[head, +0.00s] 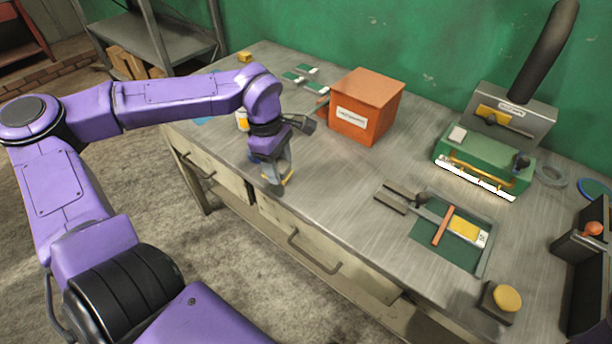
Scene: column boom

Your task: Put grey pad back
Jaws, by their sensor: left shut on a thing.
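My left gripper (278,180) hangs fingers-down over the front edge of the workbench, left of centre. It is shut on a small dark grey thing (275,189), which looks like the grey pad, though the fingers hide much of it. A yellow bit shows beside the fingertips. The held thing is low, close to the bench top; I cannot tell whether it touches. My right gripper is not in view.
An orange box (365,105) stands behind the gripper. A tray with a green mat (428,247) lies to the right, near a black block with a yellow top (508,298). A green machine (482,165) stands at the back.

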